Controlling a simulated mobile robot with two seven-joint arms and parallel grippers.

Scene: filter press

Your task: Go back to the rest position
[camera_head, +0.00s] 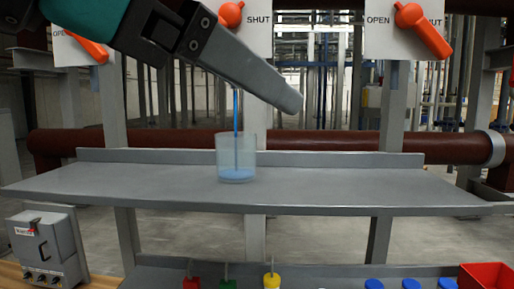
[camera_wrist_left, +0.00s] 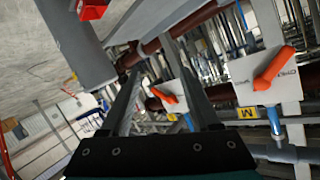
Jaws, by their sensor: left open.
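My left gripper (camera_head: 290,100) comes in from the upper left in the head view, seen edge-on, in front of the middle valve panel. In the left wrist view its two fingers (camera_wrist_left: 153,58) stand apart with nothing held between them. A clear beaker (camera_head: 236,158) stands upright on the grey shelf (camera_head: 330,182), below and left of the fingertips and apart from them. A thin blue stream (camera_head: 236,110) runs down into it, with a little blue liquid at the bottom. The middle orange lever (camera_head: 231,14) is partly hidden by my gripper. My right gripper is not in view.
Orange levers also sit on the right panel (camera_head: 424,30) and left panel (camera_head: 88,48). A brown pipe (camera_head: 340,139) runs behind the shelf. Below are a grey control box (camera_head: 45,248), small coloured items and a red bin (camera_head: 487,276). The shelf beside the beaker is clear.

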